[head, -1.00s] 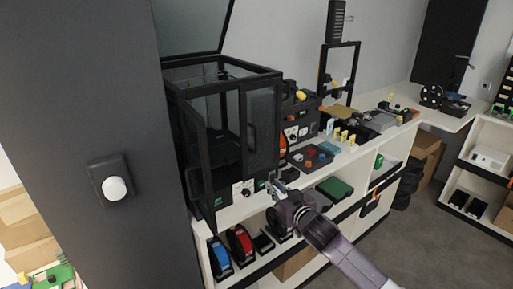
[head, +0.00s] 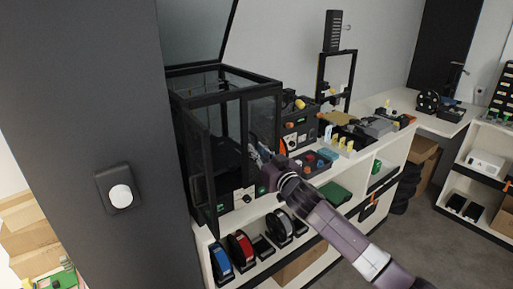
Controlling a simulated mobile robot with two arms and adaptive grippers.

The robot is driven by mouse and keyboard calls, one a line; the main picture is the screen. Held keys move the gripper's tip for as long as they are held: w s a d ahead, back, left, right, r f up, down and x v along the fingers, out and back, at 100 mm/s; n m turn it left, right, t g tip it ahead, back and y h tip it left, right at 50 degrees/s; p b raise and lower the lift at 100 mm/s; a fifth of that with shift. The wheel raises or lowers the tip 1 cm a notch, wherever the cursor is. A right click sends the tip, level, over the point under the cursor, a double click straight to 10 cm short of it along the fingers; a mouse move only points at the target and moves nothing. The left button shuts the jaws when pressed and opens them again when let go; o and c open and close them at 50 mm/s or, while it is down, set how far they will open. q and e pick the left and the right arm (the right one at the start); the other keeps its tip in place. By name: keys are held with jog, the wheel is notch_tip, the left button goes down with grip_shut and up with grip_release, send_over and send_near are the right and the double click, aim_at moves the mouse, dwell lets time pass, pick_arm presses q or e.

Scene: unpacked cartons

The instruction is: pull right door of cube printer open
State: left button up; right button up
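The cube printer (head: 224,82) stands on the white counter, a black frame with clear panels and its lid raised. Its left door (head: 196,165) is swung out toward me. The right door (head: 263,118) is a dark clear panel at the front right and looks at most slightly ajar. My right gripper (head: 257,156) is at the lower part of this door, near its left edge. I cannot tell whether it touches the door, and its fingers are too small and dark to read. My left gripper is out of view.
A dark wall or column (head: 85,110) with a white knob (head: 120,196) fills the left. Bins of parts (head: 312,162) stand right of the printer. Spools (head: 241,246) sit on the shelf below. Open floor lies at the lower right.

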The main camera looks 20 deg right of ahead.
jog(key=shift+w+a, duration=0.1)
jog(key=shift+w, duration=0.3)
grip_shut()
jog(key=shift+s, duration=0.1)
